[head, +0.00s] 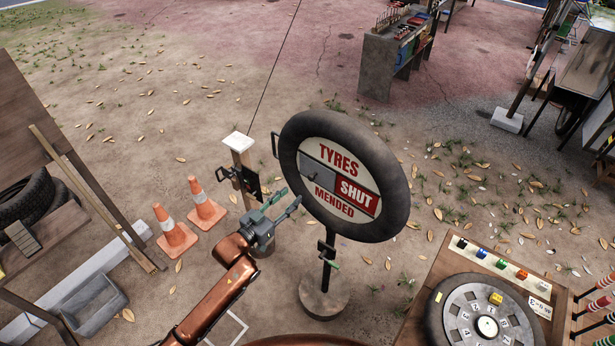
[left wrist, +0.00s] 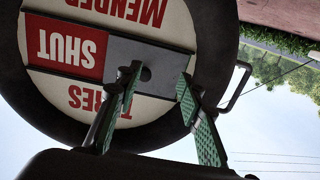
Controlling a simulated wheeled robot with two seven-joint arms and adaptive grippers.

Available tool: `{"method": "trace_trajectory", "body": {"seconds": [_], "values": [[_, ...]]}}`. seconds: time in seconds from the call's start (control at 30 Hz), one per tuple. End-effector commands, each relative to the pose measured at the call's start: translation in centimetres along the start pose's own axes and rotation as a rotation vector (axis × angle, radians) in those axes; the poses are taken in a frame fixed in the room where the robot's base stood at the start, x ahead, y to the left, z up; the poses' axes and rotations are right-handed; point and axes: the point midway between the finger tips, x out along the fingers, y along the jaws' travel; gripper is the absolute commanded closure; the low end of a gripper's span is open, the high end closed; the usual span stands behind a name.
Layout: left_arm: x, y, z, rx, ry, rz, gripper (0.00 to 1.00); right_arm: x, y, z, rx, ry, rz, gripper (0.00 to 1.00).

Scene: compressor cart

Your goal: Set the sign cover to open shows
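The round sign (head: 345,215) is a black tyre around a cream disc reading TYRES MENDED, standing on a post. A grey sliding cover (head: 318,165) lies over the left half of its middle band. The red SHUT panel (head: 357,195) shows on the right half. The cover has a small dark knob (head: 312,177). My left gripper (head: 290,197) is at the sign's lower left. In the left wrist view, the cover (left wrist: 160,60) and knob (left wrist: 145,73) appear upside down beyond the open green-padded fingers (left wrist: 160,76). Contact with the knob cannot be told. My right gripper is out of view.
A wooden post (head: 238,165) with a dark bracket stands left of the sign. Two orange cones (head: 175,232) stand farther left. A wooden board with a wheel dial (head: 487,310) is at lower right. Open ground lies behind the sign.

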Motion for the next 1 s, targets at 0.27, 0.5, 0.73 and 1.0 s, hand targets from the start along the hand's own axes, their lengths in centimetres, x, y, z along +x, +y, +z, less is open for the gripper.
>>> {"method": "trace_trajectory", "body": {"seconds": [0.27, 0.5, 0.73, 1.0], "values": [[1.8, 1.8, -3.5, 0.008, 0.041, 0.04, 0.65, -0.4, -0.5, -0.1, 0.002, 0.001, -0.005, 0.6], [5.6, 2.0, -3.6, 0.008, 0.04, 0.04, 0.65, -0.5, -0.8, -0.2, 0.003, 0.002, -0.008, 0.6], [7.8, 2.0, -3.6, 0.009, 0.039, 0.039, 0.65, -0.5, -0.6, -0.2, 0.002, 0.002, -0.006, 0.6], [8.0, 2.0, -3.6, 0.01, 0.038, 0.039, 0.65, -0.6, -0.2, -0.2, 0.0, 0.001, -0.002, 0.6]]}}
